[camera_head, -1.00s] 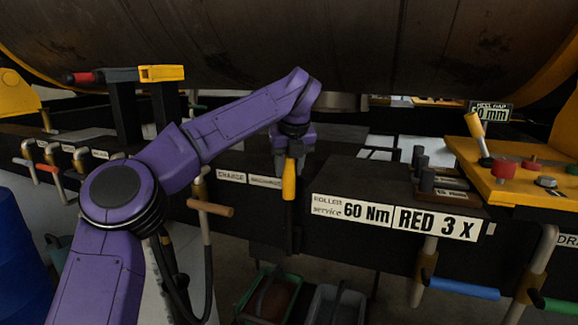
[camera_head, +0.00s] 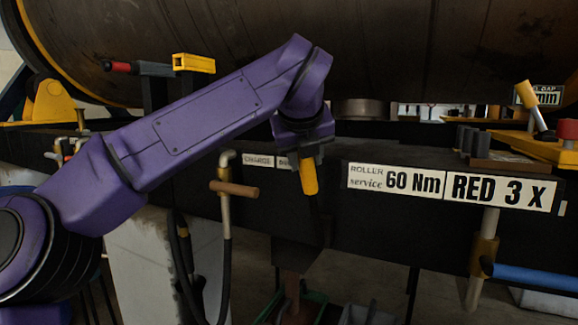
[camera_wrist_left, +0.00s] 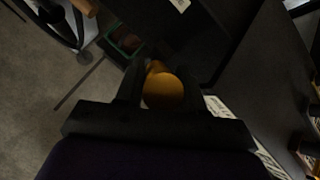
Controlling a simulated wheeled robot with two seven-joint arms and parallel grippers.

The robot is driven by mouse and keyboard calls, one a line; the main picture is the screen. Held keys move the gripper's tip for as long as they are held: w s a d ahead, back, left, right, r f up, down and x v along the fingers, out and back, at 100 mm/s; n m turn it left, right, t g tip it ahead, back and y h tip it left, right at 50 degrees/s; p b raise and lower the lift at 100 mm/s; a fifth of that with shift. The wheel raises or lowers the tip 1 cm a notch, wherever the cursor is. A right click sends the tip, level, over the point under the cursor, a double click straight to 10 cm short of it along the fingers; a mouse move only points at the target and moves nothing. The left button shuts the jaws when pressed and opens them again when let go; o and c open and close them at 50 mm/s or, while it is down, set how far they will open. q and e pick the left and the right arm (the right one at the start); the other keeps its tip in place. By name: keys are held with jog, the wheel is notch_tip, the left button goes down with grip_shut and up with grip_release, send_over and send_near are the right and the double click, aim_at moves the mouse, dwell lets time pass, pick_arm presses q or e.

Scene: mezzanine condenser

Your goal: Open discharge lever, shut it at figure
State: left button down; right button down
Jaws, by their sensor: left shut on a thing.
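My left gripper (camera_head: 308,150) is shut on an orange-yellow handle (camera_head: 309,178), which hangs almost upright below the fingers in front of the dark beam. In the left wrist view the round end of this handle (camera_wrist_left: 163,91) sits between the two dark fingers. The lever's far end is hidden. Behind the gripper, a label (camera_head: 285,162) is mostly covered, beside one reading CHARGE (camera_head: 258,160). A small figure plate (camera_head: 546,95) stands at the upper right; its figure is not readable to me. My right gripper is not in view.
A lever with a wooden grip (camera_head: 233,189) hangs left of the held handle. The large brown drum (camera_head: 400,60) fills the top. Bins (camera_head: 368,315) stand below.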

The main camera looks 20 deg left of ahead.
pick_arm(q)
jog(key=c, duration=0.8)
grip_release()
jog(key=p+v, duration=0.1)
jog(key=v, duration=0.9)
jog(key=shift+s+d+r, duration=0.15)
